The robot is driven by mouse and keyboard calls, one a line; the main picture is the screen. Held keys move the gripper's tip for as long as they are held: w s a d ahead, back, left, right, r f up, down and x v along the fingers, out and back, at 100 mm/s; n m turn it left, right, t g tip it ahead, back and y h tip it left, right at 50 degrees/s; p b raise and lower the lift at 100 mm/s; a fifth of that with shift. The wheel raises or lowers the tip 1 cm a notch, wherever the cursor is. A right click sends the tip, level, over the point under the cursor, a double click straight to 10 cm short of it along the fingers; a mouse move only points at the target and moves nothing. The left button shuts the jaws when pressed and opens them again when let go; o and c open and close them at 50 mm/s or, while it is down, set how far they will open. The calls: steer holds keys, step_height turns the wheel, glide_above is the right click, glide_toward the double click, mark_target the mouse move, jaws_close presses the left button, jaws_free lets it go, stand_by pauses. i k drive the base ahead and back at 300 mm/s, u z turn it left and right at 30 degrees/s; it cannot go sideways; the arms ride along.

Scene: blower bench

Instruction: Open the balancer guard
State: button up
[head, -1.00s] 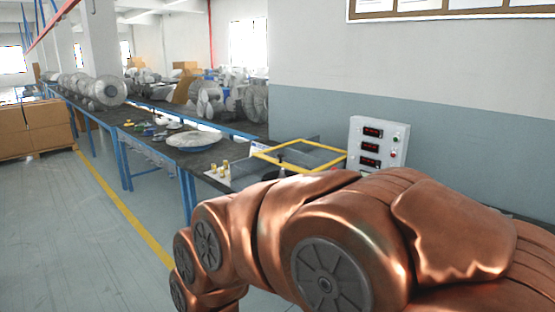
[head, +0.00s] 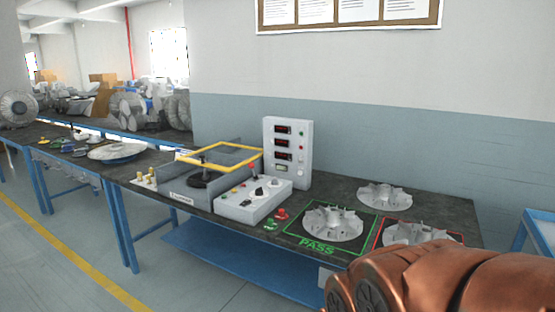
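The balancer guard (head: 241,163) is a yellow-edged frame with a see-through middle. It lies roughly level over the grey balancer box (head: 185,193), left of centre in the head view, and looks down. A dark spindle with a round base (head: 200,181) shows inside the box below the guard. A grey control box (head: 245,207) with knobs and a red-topped stick stands against the balancer's right side. My gripper is out of view; only my copper arm shows at the lower right, well apart from the guard.
An upright panel with red displays (head: 287,152) stands behind the control box. Finned rotors lie on the bench to the right, one on the green PASS mat (head: 302,246). Brass weights (head: 146,181) sit left of the balancer. The floor in front (head: 60,270) is clear.

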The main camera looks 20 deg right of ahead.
mark_target(183, 158)
steer(key=u, duration=0.25)
steer(key=k, duration=0.2)
steer(key=z, duration=0.7)
steer(key=i, duration=1.35)
steer(key=u, duration=1.6)
steer(key=i, duration=0.8)
steer(key=u, duration=0.8)
